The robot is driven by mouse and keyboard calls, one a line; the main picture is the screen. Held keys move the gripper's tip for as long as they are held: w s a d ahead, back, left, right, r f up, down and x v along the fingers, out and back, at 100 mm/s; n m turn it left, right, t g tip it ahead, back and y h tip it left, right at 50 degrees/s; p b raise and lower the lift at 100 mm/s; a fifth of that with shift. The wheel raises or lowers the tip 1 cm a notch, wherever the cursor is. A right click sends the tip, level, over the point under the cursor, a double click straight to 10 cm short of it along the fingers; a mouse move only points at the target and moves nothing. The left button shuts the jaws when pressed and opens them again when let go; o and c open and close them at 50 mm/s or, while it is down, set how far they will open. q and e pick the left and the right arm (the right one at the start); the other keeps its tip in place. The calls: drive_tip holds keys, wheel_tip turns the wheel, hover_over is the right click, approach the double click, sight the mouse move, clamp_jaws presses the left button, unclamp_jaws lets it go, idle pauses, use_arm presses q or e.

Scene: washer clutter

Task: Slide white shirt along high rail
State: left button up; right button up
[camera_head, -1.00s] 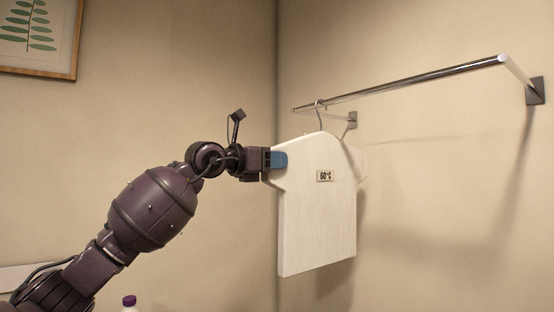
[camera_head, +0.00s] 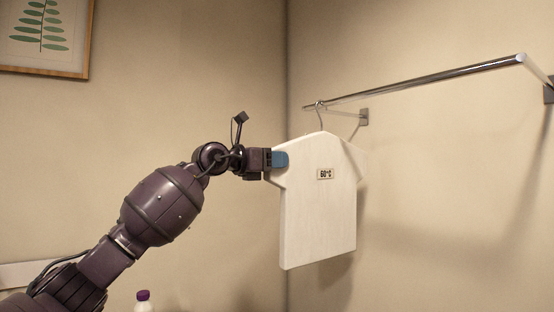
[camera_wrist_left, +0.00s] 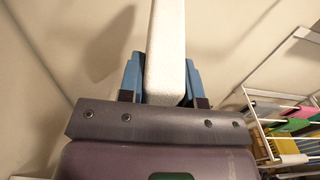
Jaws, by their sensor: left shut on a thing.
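The white shirt (camera_head: 318,215) is a flat, board-like shape with a "60°C" label, upright below the high rail (camera_head: 430,80). Its metal hook (camera_head: 320,115) is at the rail near the rail's far left end. My left gripper (camera_head: 279,160) is shut on the shirt's left sleeve edge, its blue fingertips on the board. In the left wrist view the shirt (camera_wrist_left: 166,50) shows edge-on between the two blue fingers. My right gripper is not in view.
A bottle with a purple cap (camera_head: 143,296) stands at the bottom. A framed leaf picture (camera_head: 45,35) hangs at upper left. A drying rack with coloured items (camera_wrist_left: 290,120) shows in the left wrist view.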

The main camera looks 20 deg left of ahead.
use_arm(q)
drive_tip(key=o, duration=1.1)
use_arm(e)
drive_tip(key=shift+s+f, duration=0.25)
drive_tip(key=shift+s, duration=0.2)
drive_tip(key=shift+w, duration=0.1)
